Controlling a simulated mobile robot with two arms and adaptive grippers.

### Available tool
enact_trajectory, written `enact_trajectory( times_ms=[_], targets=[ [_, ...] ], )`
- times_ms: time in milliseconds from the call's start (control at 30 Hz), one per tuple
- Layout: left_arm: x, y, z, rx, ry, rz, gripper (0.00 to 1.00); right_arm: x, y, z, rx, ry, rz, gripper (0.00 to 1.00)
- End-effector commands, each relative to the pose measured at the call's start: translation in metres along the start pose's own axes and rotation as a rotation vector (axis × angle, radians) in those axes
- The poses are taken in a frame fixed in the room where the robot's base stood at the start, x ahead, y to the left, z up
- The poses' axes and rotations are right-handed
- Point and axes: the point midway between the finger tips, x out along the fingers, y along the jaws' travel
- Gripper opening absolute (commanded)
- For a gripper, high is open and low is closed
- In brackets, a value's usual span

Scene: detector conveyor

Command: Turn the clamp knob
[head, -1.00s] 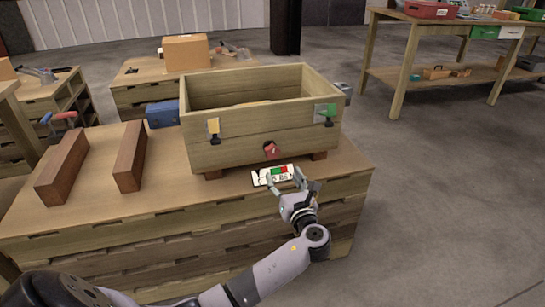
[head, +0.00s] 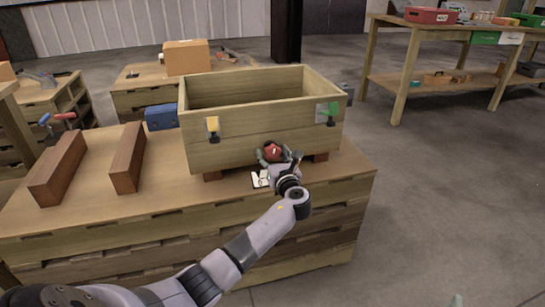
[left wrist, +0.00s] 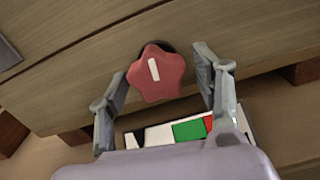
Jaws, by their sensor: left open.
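The clamp knob (head: 272,152) is red and star-shaped, with a white bar mark, on the lower front of a wooden box (head: 240,150). In the left wrist view the knob (left wrist: 156,74) shows its white mark close to upright, tilted slightly. My left gripper (head: 278,157) is open at the knob. In the left wrist view its two fingers (left wrist: 160,88) stand one on each side of the knob, with gaps visible on both sides. A label plate (left wrist: 178,132) with white, green and red areas lies below the knob, partly hidden by the gripper. My right gripper is not clearly visible.
The box stands on a wooden bench (head: 100,215). Two brown wooden blocks (head: 58,170) lie to the left. Open floor (head: 440,190) lies to the right.

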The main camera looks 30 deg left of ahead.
Motion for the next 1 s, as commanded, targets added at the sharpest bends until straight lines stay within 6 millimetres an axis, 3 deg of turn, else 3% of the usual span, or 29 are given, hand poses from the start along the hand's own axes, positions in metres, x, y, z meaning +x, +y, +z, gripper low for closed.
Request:
enact_trajectory(
  times_ms=[333, 1000],
  targets=[
    [0.0020, 0.0003, 0.0003, -0.001, 0.000, 0.000, 0.58, 0.0003, -0.0005, -0.0031, 0.001, 0.016, -0.001, 0.60],
    [0.0017, 0.0002, 0.0000, 0.000, 0.000, 0.000, 0.14, 0.0004, -0.0006, -0.0032, 0.001, 0.015, -0.001, 0.60]
  ],
)
